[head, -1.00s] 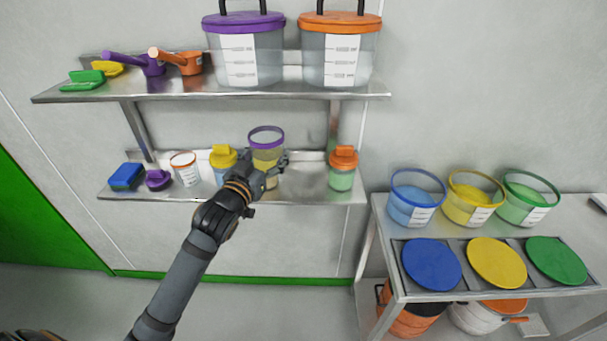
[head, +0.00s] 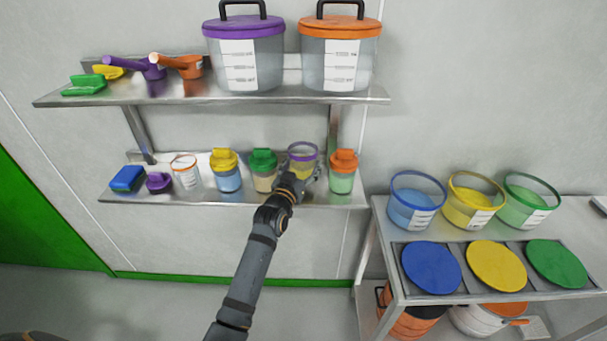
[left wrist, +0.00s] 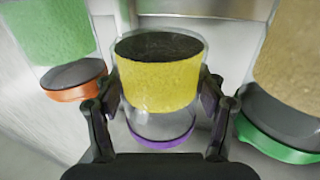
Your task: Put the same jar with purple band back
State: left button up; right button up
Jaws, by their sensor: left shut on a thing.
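The jar with the purple band (head: 303,152) is clear, with yellow contents, and stands roughly upright over the lower shelf, between a green-lidded jar (head: 263,161) and an orange-lidded jar (head: 343,160). My left gripper (head: 298,180) is shut around it from the front and hides its lower part. In the left wrist view the jar (left wrist: 158,80) sits between the two fingers, its purple band at the picture's bottom. I cannot tell whether its base touches the shelf. My right gripper is not in view.
A table (head: 380,222) with tubs stands right.

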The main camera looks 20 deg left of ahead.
aim_at(304, 174)
pick_arm(q)
jog(key=f, duration=0.3)
jog(key=shift+w+d+f, duration=0.1)
jog(key=shift+w+f, duration=0.1)
jog(key=shift+f, duration=0.2)
jog(key=o, duration=1.8)
